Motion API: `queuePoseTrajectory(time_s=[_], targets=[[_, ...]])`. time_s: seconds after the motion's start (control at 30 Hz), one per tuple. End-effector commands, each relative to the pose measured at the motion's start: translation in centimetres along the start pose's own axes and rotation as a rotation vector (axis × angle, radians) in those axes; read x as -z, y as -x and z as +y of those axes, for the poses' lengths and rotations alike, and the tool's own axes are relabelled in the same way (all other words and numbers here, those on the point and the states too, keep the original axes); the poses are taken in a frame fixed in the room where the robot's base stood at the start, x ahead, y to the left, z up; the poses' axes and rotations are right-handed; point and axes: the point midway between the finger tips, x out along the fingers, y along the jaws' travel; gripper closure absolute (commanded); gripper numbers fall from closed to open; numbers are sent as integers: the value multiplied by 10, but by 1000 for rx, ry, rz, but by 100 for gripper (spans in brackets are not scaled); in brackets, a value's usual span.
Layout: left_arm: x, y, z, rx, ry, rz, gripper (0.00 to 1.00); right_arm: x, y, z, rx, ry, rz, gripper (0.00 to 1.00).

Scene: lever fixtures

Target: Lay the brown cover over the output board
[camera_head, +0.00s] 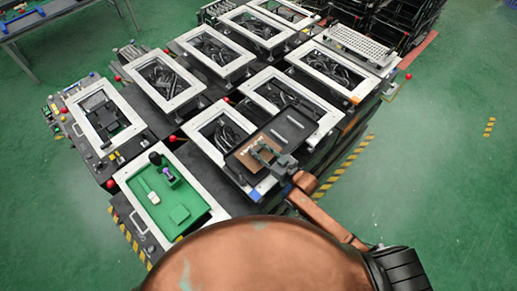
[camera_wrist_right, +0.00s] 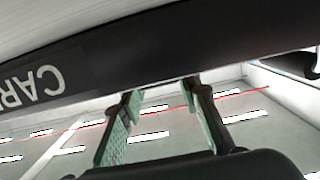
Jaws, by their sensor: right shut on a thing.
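The brown cover (camera_head: 244,158) is a small brown piece with pale lettering. It shows over a black tray (camera_head: 293,125) at the right of the near fixtures. In the right wrist view the gripper's fingers (camera_wrist_right: 163,115) reach up to a dark slab with the letters "CAR". A green board (camera_head: 180,214) with a white part and a purple part lies in the nearest frame. I cannot tell for certain whether it is the output board. My left gripper is not in view.
Several white-framed fixtures (camera_head: 170,82) with dark contents stand close together behind. Red knobs (camera_head: 172,139) stick out between them. A perforated plate (camera_head: 358,46) lies at the back right. Green floor (camera_head: 450,150) is free on the right.

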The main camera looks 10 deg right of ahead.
Motion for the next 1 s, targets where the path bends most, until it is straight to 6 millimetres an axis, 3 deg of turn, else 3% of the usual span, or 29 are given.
queuePoseTrajectory(time_s=[0.03, 0.07, 0.33, 0.73, 1.0], targets=[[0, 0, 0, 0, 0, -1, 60, 1, 0, 0, 0, 0, 1, 96], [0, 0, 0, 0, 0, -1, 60, 1, 0, 0, 0, 0, 1, 69], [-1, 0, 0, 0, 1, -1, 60, 1, 0, 0, 0, 0, 1, 50], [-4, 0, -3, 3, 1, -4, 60, -1, 8, 0, -1, 0, -2, 49], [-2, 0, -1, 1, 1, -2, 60, -2, 59, 0, -1, 2, -3, 49]])
